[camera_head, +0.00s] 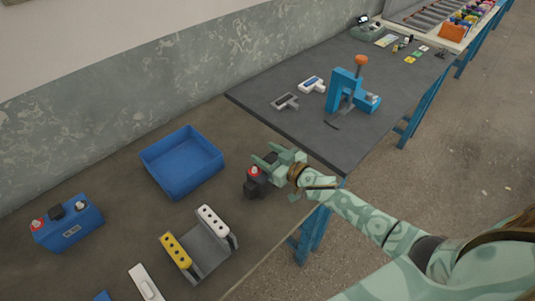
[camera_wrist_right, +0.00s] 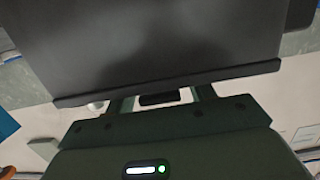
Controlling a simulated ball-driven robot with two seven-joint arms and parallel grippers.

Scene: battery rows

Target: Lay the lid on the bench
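My right gripper (camera_head: 270,161) is over the edge of the nearer surface, next to a dark block with a red cap (camera_head: 255,183). Its fingers look spread, with something dark between them. In the right wrist view a wide dark panel with a raised rim (camera_wrist_right: 165,45) fills the upper middle and hides the fingertips. I cannot tell whether this panel is the lid, nor whether the fingers grip it. The bench (camera_head: 395,95) is a dark grey top on blue legs, just beyond the gripper. My left gripper is not in view.
The bench carries a blue press with an orange knob (camera_head: 345,88) and two small handled tools (camera_head: 285,101). An empty blue bin (camera_head: 181,161), a blue battery (camera_head: 68,224) and a grey holder with yellow and white strips (camera_head: 205,245) are left of the gripper. The bench's near corner is clear.

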